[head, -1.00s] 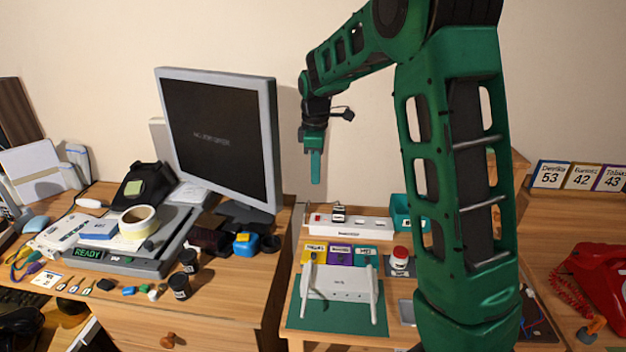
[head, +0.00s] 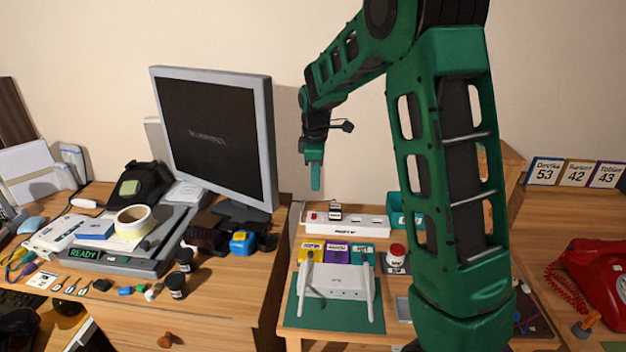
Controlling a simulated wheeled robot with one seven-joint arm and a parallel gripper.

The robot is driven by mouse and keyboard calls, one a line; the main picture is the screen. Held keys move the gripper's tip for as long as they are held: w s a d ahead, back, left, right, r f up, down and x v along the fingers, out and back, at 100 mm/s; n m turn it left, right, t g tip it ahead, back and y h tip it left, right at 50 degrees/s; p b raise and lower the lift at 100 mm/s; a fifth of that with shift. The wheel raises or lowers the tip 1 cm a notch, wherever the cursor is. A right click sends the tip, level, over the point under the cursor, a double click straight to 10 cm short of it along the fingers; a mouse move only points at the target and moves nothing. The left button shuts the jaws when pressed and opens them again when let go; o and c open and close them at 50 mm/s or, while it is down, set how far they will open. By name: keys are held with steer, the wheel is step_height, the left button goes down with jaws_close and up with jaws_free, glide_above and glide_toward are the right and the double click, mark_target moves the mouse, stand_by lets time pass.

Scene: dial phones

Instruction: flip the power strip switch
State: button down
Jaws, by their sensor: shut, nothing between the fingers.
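The white power strip (head: 365,224) lies along the back of the small wooden table in the middle. A small red switch (head: 312,216) shows at its left end. A dark plug or adapter (head: 335,212) sits on the strip just right of the switch. My green gripper (head: 315,186) points straight down above the strip's left end, with its fingers shut and empty. In the picture its tips are a little above the switch and apart from it. How far they are in depth is hard to tell.
A white router (head: 335,281) with two antennas stands on a green mat (head: 306,313) in front of the strip. A monitor (head: 215,135) stands left; a red phone (head: 597,285) is right.

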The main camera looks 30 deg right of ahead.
mark_target(315, 214)
steer(key=f, duration=0.6)
steer(key=w+f, duration=0.1)
steer(key=f, duration=0.3)
steer(key=shift+w+d, duration=0.1)
steer(key=shift+d, duration=0.25)
steer(key=shift+w+f, duration=0.1)
steer(key=shift+f, duration=0.05)
steer(key=shift+g, duration=0.3)
steer(key=shift+a+f, duration=0.1)
steer(key=shift+f, duration=0.05)
